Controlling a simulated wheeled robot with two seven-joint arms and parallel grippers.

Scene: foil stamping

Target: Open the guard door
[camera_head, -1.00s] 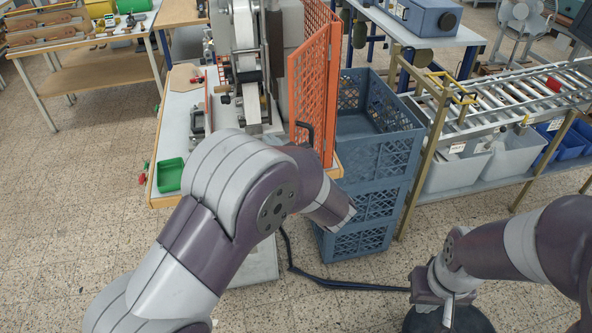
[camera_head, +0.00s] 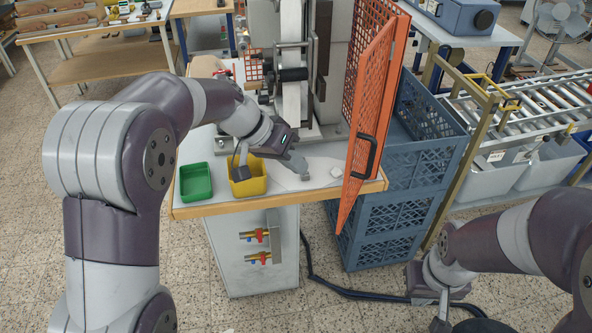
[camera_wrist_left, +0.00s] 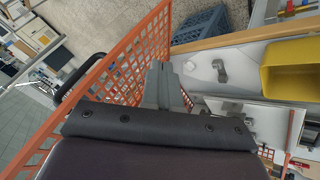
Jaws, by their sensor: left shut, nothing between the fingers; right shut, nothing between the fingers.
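The guard door (camera_head: 374,92) is an orange mesh panel standing swung out from the machine, its lower corner past the table's front edge. Its black handle (camera_head: 365,157) is on the right side of the panel in the head view. My left gripper (camera_head: 298,166) is shut and empty, above the table, left of the door on the machine side. In the left wrist view its fingers (camera_wrist_left: 162,84) are close to the mesh (camera_wrist_left: 125,70); contact cannot be told. The handle (camera_wrist_left: 76,82) is beyond the mesh there. My right gripper (camera_head: 440,318) is shut and empty at the lower right, away from the door.
A yellow bin (camera_head: 248,184) and a green bin (camera_head: 196,183) sit at the table's front left. Blue crates (camera_head: 425,165) stand right of the door. A roller conveyor (camera_head: 520,110) is further right. The floor in front is mostly clear, with a black cable (camera_head: 335,288).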

